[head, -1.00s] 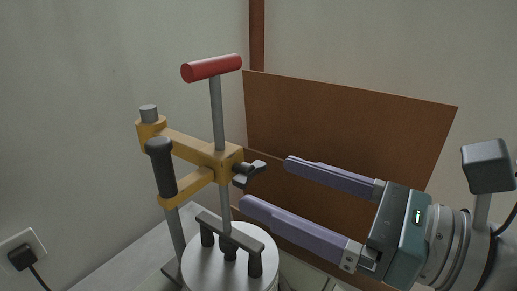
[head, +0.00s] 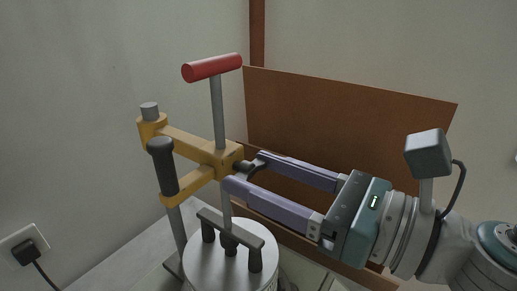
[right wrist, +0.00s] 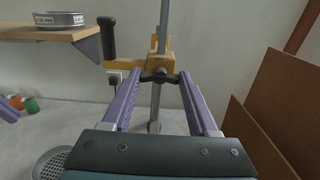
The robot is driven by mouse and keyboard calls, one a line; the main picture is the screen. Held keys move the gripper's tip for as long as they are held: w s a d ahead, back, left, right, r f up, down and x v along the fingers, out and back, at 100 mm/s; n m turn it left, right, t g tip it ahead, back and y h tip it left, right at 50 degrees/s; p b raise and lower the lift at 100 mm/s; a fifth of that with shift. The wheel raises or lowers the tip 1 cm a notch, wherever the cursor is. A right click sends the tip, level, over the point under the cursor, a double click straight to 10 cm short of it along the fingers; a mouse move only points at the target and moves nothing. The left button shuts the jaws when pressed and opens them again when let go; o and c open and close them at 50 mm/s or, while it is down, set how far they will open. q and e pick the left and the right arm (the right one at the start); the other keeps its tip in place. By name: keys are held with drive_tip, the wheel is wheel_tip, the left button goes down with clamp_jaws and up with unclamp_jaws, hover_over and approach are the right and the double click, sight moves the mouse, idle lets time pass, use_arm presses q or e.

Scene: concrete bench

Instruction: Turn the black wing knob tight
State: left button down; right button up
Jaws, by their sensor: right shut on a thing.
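The black wing knob (head: 254,165) sits on the right side of the yellow clamp arm (head: 188,151), on the vertical grey rod. My right gripper (head: 243,170) reaches in from the right with its purple fingers on either side of the knob. It is shut on the knob, and the near finger hides part of it in the head view. In the right wrist view the knob (right wrist: 159,77) spans between the two fingertips, its wings lying about level.
A metal cylinder with a black handle (head: 232,262) stands below. Brown boards (head: 350,115) lean behind my right gripper. A wooden shelf (right wrist: 50,34) shows in the wrist view.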

drive_tip(key=c, duration=0.5)
drive_tip(key=shift+c, duration=0.2)
drive_tip(key=shift+m, duration=0.3)
drive_tip(key=m, duration=0.3)
drive_tip(key=shift+m+p, duration=0.3)
drive_tip(key=shift+m, duration=0.1)
drive_tip(key=m, duration=0.4)
drive_tip(key=shift+m+p, duration=0.3)
drive_tip(key=shift+p, duration=0.1)
drive_tip(key=m+p, duration=0.1)
drive_tip(key=m, duration=0.3)
drive_tip(key=shift+m+p, duration=0.4)
drive_tip(key=shift+m, duration=2.1)
drive_tip(key=o, duration=1.4)
